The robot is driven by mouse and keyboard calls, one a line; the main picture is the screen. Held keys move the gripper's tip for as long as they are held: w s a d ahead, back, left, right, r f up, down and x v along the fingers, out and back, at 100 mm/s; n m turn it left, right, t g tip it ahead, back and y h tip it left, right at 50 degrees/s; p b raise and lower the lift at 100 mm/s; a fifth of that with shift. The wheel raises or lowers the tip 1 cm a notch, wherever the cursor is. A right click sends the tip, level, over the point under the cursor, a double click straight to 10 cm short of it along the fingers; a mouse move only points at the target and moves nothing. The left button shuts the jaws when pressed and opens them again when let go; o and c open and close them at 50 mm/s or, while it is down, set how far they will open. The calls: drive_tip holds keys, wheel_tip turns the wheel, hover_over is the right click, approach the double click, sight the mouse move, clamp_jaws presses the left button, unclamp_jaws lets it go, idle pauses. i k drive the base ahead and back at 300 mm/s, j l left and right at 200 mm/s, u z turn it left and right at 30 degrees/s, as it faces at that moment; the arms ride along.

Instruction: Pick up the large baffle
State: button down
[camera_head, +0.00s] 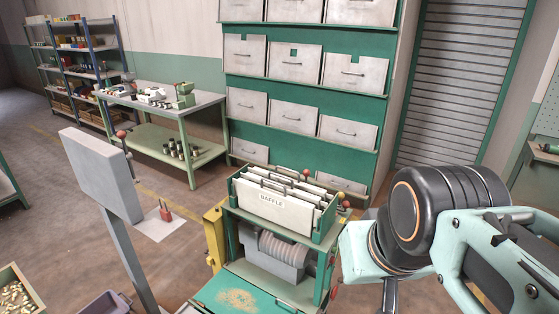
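A green rack (327,228) at the lower middle holds several pale upright plates with dark handles along their tops. The front plate (277,209) carries the label "BAFFLE" and is the widest face showing; the plates behind it are mostly hidden, so I cannot tell which is the large baffle. My arm comes in from the right edge, right of the rack and apart from it in the picture. Only a grey part of what looks like my gripper (389,295) shows below the arm at the bottom edge; its fingertips are out of frame.
Under the rack is a green machine with a grey ribbed drum (283,250) and a green tray (240,296). A grey panel on a post (103,175) stands to the left. A green cabinet (302,91) with grey drawers stands behind.

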sight(316, 200)
drive_tip(key=i+l, duration=0.35)
drive_tip(key=l, duration=0.15)
drive_tip(key=i+l, duration=0.4)
drive_tip(key=i+l+u, duration=0.1)
drive_tip(key=i+l, duration=0.25)
drive_tip(key=l, duration=0.2)
drive_tip(key=i+l, duration=0.35)
drive_tip(key=l, duration=0.15)
drive_tip(key=k+j, duration=0.1)
drive_tip(key=j, duration=0.15)
drive_tip(key=k+j+u, duration=0.1)
drive_tip(key=j, duration=0.15)
